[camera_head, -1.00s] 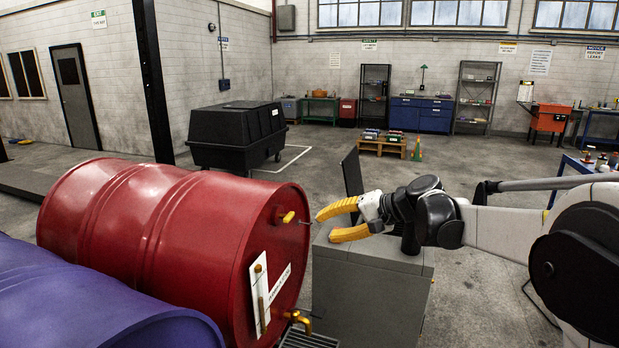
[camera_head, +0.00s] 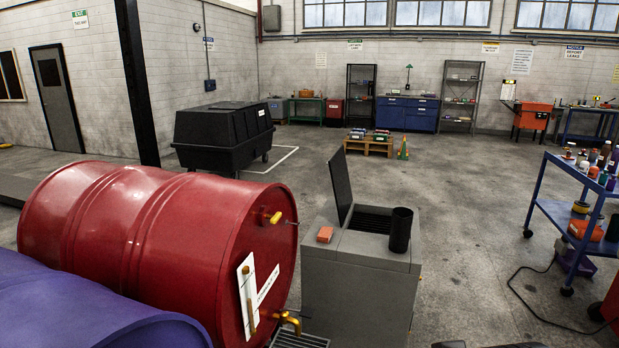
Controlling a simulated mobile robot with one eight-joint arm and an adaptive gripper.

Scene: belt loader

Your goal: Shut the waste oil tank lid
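The waste oil tank (camera_head: 360,285) is a grey box in the middle of the head view, right of a red drum. Its dark lid (camera_head: 341,186) stands nearly upright at the left of the top opening, so the tank is open. A dark grate (camera_head: 368,222) shows in the opening. My gripper is not in view.
The red drum (camera_head: 150,230) with a brass tap (camera_head: 288,320) lies close left of the tank, beside a purple drum (camera_head: 80,310). A blue cart (camera_head: 560,215) with bottles stands at the right, its cable on the floor. Floor between tank and cart is clear.

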